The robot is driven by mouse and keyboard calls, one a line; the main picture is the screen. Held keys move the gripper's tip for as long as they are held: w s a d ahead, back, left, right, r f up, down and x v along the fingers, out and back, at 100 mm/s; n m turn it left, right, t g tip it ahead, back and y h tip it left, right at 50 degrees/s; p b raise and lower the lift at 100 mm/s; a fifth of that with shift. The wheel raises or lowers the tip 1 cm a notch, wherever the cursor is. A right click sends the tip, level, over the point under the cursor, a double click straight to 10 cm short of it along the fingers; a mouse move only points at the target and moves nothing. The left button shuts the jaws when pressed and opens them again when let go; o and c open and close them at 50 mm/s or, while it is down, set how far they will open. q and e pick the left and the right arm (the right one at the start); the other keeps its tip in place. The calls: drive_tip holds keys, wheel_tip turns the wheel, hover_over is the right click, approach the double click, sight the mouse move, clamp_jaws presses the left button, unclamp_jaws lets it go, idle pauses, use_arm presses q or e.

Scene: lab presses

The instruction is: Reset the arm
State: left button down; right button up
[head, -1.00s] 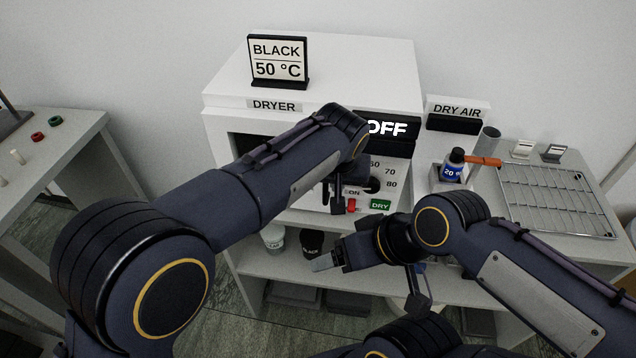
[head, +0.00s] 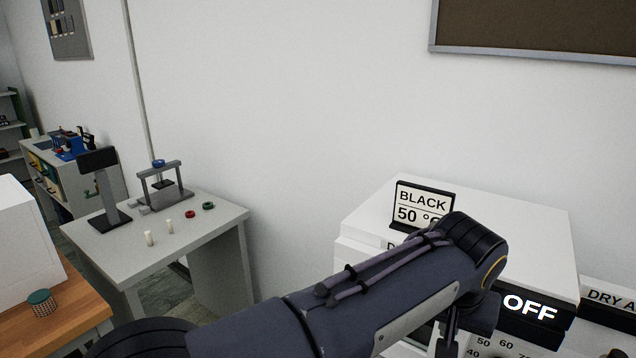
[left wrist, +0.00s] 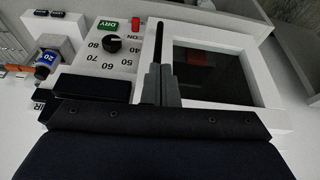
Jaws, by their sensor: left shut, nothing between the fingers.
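My left arm reaches across the lower right of the head view to the front of the white dryer (head: 500,205). My left gripper (left wrist: 158,86) is shut and empty in the left wrist view, in front of the dryer front. A dark upright bar (left wrist: 158,36) shows just beyond the fingertips; I cannot tell whether they touch it. Beside it are the dryer's dark window (left wrist: 212,72), the black dial (left wrist: 111,43), the green DRY button (left wrist: 107,24) and the red button (left wrist: 135,24). The dryer display (head: 530,308) reads OFF. My right gripper is out of view.
A BLACK 50 °C sign (head: 422,203) stands on the dryer. At left, a grey table (head: 215,222) holds a small press (head: 165,185), a dark stand (head: 103,190) and small coloured pieces.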

use_arm(q)
drive_tip(key=w+a+r+n+h, duration=0.1)
drive_tip(key=w+a, duration=0.1)
drive_tip(key=a, duration=0.8)
drive_tip(key=w+a+r+n, duration=0.1)
drive_tip(key=w+a+r, duration=0.15)
drive_tip(key=a, duration=0.65)
drive_tip(key=s+a+f+n, duration=0.2)
drive_tip(key=s+a, duration=0.1)
drive_tip(key=a, duration=0.5)
drive_tip(key=s+a+f+n, duration=0.1)
drive_tip(key=s+a, duration=0.1)
drive_tip(key=a, duration=0.7)
drive_tip(key=s+a+f+n+t, duration=0.1)
drive_tip(key=s+a+f+n, duration=0.1)
drive_tip(key=s+a+f, duration=0.2)
drive_tip(key=s+a+f+n+t, duration=0.1)
drive_tip(key=s+a+f, duration=0.4)
drive_tip(key=s, duration=0.4)
drive_tip(key=shift+s+f+n, duration=0.4)
drive_tip(key=shift+d, duration=0.1)
